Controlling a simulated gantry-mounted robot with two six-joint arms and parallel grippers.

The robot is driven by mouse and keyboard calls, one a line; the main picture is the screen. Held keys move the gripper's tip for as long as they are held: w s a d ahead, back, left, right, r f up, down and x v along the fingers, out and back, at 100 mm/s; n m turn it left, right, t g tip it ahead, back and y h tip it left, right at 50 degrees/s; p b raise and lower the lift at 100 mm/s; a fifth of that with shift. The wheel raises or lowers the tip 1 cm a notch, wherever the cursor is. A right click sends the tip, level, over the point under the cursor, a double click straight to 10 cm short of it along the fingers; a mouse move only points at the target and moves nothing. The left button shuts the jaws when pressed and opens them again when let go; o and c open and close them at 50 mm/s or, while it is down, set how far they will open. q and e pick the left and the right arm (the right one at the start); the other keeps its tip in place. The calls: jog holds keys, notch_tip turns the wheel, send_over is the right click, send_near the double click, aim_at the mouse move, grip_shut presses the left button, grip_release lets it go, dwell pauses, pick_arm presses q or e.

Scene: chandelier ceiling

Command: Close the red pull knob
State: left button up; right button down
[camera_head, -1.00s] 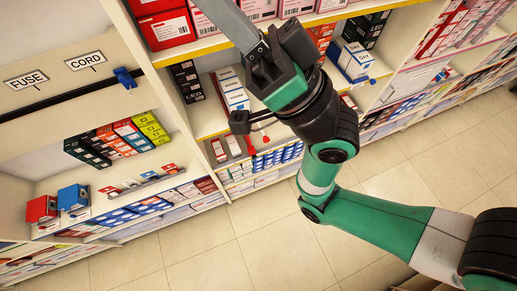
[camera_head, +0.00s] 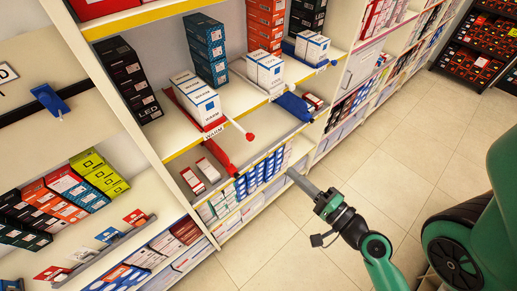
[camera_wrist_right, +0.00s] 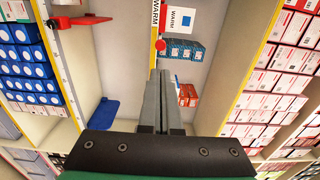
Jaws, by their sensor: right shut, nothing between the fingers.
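The red pull knob (camera_head: 250,137) is a small red ball on the end of a pale rod, which sticks out past the yellow-edged shelf front beside the WARM label (camera_head: 213,134). In the right wrist view the red knob (camera_wrist_right: 160,46) shows just beyond my fingertips, near the WARM label (camera_wrist_right: 156,12). My right gripper (camera_head: 291,174) is shut and empty, low and to the right of the knob in the head view; it also shows in the right wrist view (camera_wrist_right: 159,73). No contact with the knob is visible. My left gripper is not in view.
White boxes (camera_head: 196,99) stand on a red tray behind the knob. Another red tray (camera_head: 219,156) sits on the shelf below. A blue tray (camera_head: 294,106) juts out to the right. The tiled floor (camera_head: 330,235) in front of the shelves is open.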

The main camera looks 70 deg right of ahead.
jog(key=w, duration=0.1)
jog(key=p, duration=0.4)
send_near(253, 138)
jog(key=x, duration=0.6)
jog(key=shift+a, duration=0.15)
jog(key=shift+w+d, duration=0.2)
jog(key=shift+w, duration=0.3)
jog(key=shift+d, duration=0.1)
